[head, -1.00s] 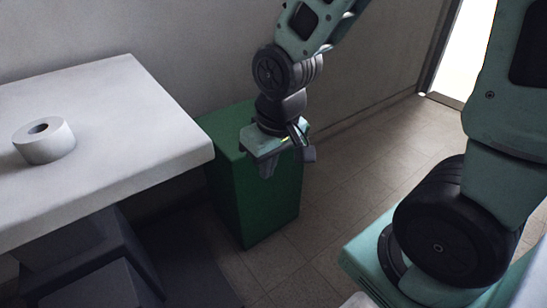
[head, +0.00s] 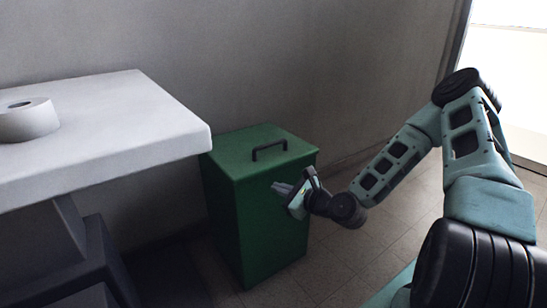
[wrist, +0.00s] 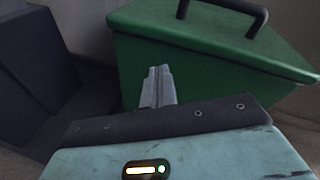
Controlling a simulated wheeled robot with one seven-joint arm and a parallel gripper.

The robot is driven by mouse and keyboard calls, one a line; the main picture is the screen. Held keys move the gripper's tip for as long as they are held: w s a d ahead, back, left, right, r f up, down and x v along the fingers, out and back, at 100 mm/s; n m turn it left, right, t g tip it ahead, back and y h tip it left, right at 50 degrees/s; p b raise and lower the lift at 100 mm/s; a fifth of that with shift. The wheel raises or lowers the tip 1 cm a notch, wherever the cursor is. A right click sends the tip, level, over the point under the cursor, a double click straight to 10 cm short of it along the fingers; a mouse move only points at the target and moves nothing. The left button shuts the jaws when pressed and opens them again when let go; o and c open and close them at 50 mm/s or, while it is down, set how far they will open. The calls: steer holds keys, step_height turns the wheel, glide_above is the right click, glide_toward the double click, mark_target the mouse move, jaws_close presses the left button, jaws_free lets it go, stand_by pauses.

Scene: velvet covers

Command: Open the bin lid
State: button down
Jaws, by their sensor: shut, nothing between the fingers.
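The green bin (head: 272,225) stands on the floor against the wall, right of the white table. Its green lid (head: 235,155) lies flat and closed on top, with a dark handle (head: 269,149) arching up from it. My gripper (head: 280,188) is at the bin's front right side, below the lid's edge, with its fingers pointing left. In the wrist view my gripper (wrist: 158,85) is shut and empty, its fingers pointing at the bin's side (wrist: 210,82) below the lid (wrist: 205,40). The handle (wrist: 228,8) is partly cut off at the top there. I cannot tell whether the fingertips touch the bin.
A white table (head: 120,125) with a toilet roll (head: 30,120) on it stands at the left, its corner close to the bin. A dark grey stepped base (head: 85,250) is under it. Tiled floor (head: 375,245) is open to the right.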

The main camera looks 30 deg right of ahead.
mark_target(273, 159)
steer(key=d+r+m+t+h, duration=0.3)
steer(key=d+r+m, duration=0.15)
steer(key=m, duration=0.25)
steer(key=w+b, duration=0.3)
steer(key=w, duration=0.7)
steer(key=shift+w+f, duration=0.1)
steer(key=shift+w, duration=0.15)
